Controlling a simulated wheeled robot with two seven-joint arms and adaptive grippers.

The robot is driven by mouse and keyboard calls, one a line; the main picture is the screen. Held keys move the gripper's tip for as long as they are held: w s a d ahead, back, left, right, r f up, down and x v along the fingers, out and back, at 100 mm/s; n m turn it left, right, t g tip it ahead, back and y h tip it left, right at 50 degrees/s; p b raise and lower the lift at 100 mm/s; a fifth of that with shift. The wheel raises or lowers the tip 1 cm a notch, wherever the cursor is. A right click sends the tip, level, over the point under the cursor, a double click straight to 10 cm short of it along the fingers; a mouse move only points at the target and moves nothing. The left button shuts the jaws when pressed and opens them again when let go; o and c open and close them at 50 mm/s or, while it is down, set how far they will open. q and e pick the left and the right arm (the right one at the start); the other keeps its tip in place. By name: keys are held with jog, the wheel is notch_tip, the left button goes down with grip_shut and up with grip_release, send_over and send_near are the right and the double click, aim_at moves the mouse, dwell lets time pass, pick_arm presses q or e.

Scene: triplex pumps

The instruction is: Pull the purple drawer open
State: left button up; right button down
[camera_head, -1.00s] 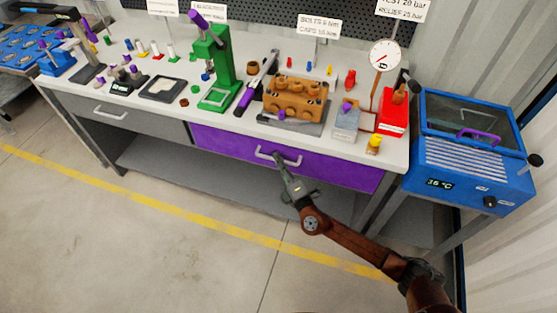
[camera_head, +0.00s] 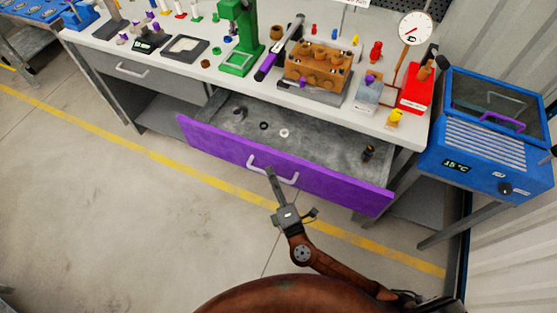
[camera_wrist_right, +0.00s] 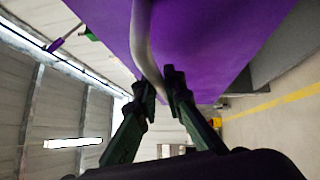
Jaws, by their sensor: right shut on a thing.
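The purple drawer (camera_head: 330,181) stands pulled out from under the white workbench, its grey inside showing in the head view. Small rings and a dark fitting (camera_head: 368,153) lie in it. Its pale curved handle (camera_head: 262,168) is on the front panel. My right gripper (camera_head: 270,173) is at the handle, shut on it. In the right wrist view the two dark fingers (camera_wrist_right: 158,84) stand on either side of the handle bar (camera_wrist_right: 141,40), close to the purple panel (camera_wrist_right: 205,40). My left gripper is not in view.
The bench (camera_head: 205,77) carries a green press (camera_head: 240,40), an orange-brown pump block (camera_head: 318,66) and a red unit (camera_head: 417,92). A closed grey drawer (camera_head: 135,70) is to the left. A blue oven (camera_head: 480,140) stands at the right. The floor in front is clear.

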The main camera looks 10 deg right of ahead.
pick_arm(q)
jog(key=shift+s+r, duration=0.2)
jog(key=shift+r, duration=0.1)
pick_arm(e)
jog(key=shift+s+a, duration=0.9)
jog(key=shift+s, duration=0.3)
jog(key=c, duration=2.2)
grip_release()
jog(key=shift+o, duration=0.9)
jog(key=shift+s+f, duration=0.1)
jog(key=shift+s, duration=0.1)
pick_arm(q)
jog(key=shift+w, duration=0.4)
pick_arm(e)
jog(key=s+d+f, duration=0.1)
jog(key=s, duration=1)
jog(key=shift+s+d+f, duration=0.2)
jog(key=shift+d+f, duration=0.05)
jog(key=shift+d, duration=0.1)
